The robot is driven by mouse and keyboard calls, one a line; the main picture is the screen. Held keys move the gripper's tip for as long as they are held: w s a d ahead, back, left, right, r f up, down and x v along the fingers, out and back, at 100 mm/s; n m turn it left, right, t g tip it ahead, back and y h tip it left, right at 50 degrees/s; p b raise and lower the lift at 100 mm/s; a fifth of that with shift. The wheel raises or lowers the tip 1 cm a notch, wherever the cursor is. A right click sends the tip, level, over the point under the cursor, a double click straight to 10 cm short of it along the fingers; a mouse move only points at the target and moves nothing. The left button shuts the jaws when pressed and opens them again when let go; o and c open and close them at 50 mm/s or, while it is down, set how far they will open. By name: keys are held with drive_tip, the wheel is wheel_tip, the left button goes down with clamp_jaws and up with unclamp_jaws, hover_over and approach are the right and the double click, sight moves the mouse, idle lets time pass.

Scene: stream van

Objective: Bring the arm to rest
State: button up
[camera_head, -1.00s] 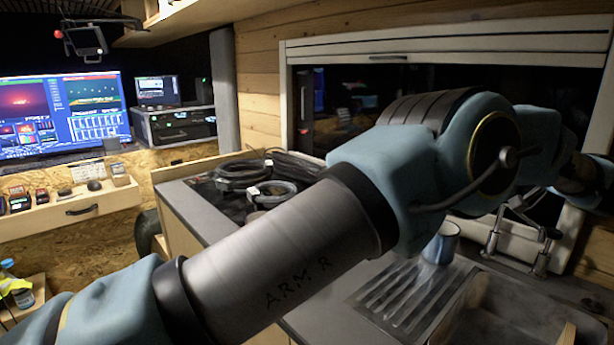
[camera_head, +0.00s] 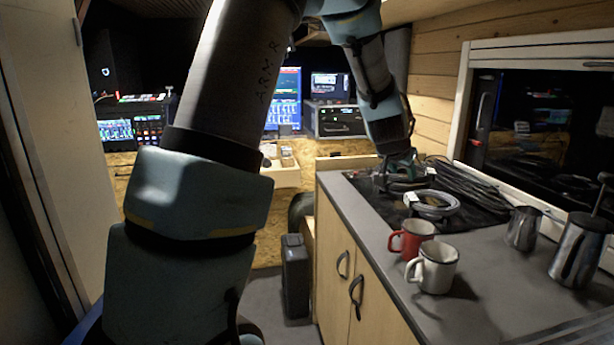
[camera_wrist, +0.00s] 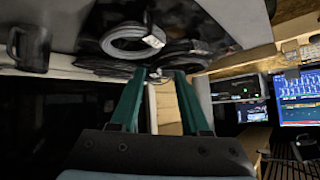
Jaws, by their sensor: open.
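My arm rises on the left of the head view and bends over at the top. Its forearm hangs down to the right, and my gripper (camera_head: 400,172) ends low over the back of the grey counter (camera_head: 375,235), close to the coiled cables. The head view does not show whether it touches anything. In the wrist view, which looks upside down, the two green fingers of my gripper (camera_wrist: 159,76) stand apart with nothing held between them. A pale coiled cable (camera_wrist: 115,45) shows past the fingertips.
A red mug (camera_head: 412,238), a white mug (camera_head: 433,267), a metal jug (camera_head: 523,229) and a larger metal pot (camera_head: 577,250) stand on the counter. A coiled cable (camera_head: 432,205) lies near my gripper. Lit screens stand behind. A dark case (camera_head: 295,275) stands on the floor.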

drive_tip(key=s+a+f+n+g+y, duration=0.1)
drive_tip(key=s+a+f+n+y, duration=0.15)
drive_tip(key=a, duration=0.65)
drive_tip(key=s+a+f+n+g+y, duration=0.1)
drive_tip(key=s+a+f+g, duration=0.2)
drive_tip(key=a, duration=0.6)
drive_tip(key=s+a+f+n+g+y, duration=0.2)
drive_tip(key=s+a+f+n, duration=0.1)
drive_tip(key=s+a, duration=1.1)
drive_tip(key=shift+s+a+f+n+g, duration=0.15)
drive_tip(key=shift+s+f+n+g, duration=0.2)
drive_tip(key=shift+s+n, duration=0.25)
